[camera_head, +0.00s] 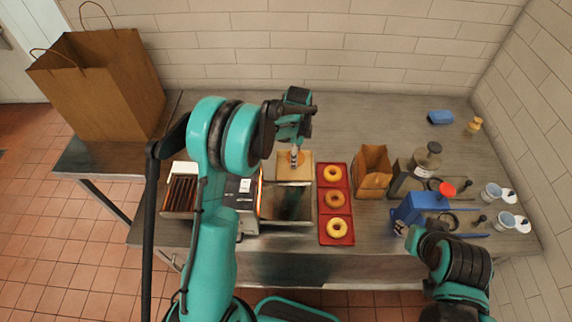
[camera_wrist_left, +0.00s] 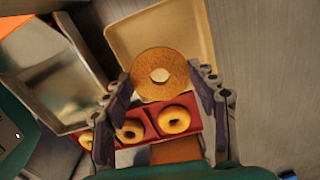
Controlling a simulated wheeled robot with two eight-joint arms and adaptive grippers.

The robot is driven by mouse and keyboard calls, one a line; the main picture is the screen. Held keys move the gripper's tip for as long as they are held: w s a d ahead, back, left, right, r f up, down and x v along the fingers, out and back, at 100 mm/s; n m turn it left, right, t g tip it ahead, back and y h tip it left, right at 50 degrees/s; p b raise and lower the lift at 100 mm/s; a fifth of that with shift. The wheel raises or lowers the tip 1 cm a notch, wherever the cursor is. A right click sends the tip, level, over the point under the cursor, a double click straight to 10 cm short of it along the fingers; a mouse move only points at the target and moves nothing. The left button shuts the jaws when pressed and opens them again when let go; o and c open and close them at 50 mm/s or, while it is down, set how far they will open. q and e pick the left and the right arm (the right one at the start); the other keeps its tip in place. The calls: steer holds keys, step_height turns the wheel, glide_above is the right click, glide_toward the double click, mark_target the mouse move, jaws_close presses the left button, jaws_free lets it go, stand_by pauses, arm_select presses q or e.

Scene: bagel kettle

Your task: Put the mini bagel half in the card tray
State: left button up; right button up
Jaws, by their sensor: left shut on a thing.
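The mini bagel half (camera_wrist_left: 160,75) is round and toasted brown with a pale centre, in the left wrist view. My left gripper (camera_wrist_left: 163,88) is shut on it, one finger at each side. The tan card tray (camera_wrist_left: 125,42) lies behind and below it in that view. In the head view the card tray (camera_head: 310,170) is on the counter, with my left gripper (camera_head: 295,150) over it pointing down. The bagel half is small there and partly hidden by the fingers. My right gripper (camera_head: 402,229) is at the lower right beside the blue box; its fingers are unclear.
A red tray (camera_head: 323,224) with three bagels stands right of the card tray. A metal bin (camera_head: 286,203) and toaster (camera_head: 248,222) are in front. A paper bag (camera_head: 372,172), grey dispenser (camera_head: 405,182) and blue box (camera_head: 425,203) stand to the right.

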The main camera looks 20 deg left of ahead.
arm_select(q)
steer(key=shift+w+a+f, duration=0.2)
steer(key=shift+w+f, duration=0.2)
steer(key=shift+w, duration=0.1)
steer(key=shift+f, duration=0.15)
steer(key=shift+f+b, duration=1.55)
steer(key=shift+f, duration=0.9)
steer(key=o, duration=1.4)
